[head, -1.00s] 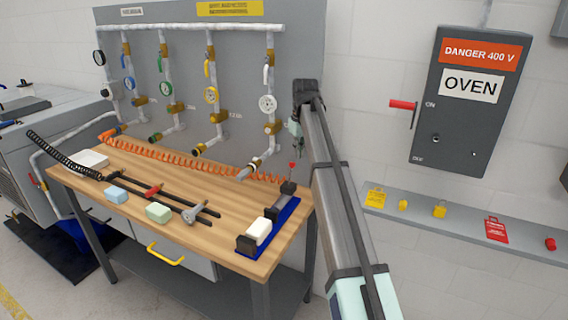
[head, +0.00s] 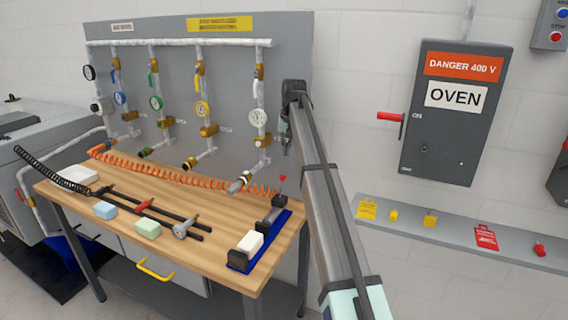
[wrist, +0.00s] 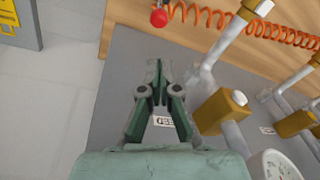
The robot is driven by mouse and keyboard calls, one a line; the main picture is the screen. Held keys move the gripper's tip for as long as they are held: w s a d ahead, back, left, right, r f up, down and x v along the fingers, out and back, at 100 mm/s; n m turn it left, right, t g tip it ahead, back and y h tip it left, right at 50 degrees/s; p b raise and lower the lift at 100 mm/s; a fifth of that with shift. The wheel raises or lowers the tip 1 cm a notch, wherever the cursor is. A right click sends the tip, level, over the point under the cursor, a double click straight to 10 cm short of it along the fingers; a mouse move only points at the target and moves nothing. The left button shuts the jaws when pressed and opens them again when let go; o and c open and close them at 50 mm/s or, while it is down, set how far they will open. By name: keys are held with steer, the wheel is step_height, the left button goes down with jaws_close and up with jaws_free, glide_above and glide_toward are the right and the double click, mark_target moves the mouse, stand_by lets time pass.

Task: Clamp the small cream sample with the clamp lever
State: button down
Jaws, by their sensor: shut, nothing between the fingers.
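The small cream sample (head: 250,244) lies in a clamp fixture on a blue base (head: 286,230) at the right end of the bench, between a dark front block (head: 240,259) and a dark rear block (head: 279,201). The clamp lever with its red knob (head: 283,178) stands upright at the rear block. The knob also shows at the top of the wrist view (wrist: 158,17). My gripper (wrist: 158,78) is shut and empty. In the head view my gripper (head: 287,147) hangs above and behind the knob, apart from it.
Blue (head: 105,210) and green (head: 148,229) blocks and a black bar clamp with a red handle (head: 144,205) lie on the wooden bench (head: 200,245). Gauged pipes (head: 258,117) and an orange coiled hose (head: 170,174) are close behind. A shelf (head: 460,243) is at right.

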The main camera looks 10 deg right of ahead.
step_height(320, 180, down, 10)
steer(key=w+p, duration=0.1)
steer(key=p, duration=0.1)
steer(key=shift+w+a+r+p, duration=0.15)
steer(key=shift+a+r+p, duration=0.15)
steer(key=shift+a, duration=0.15)
steer(key=shift+d, duration=0.1)
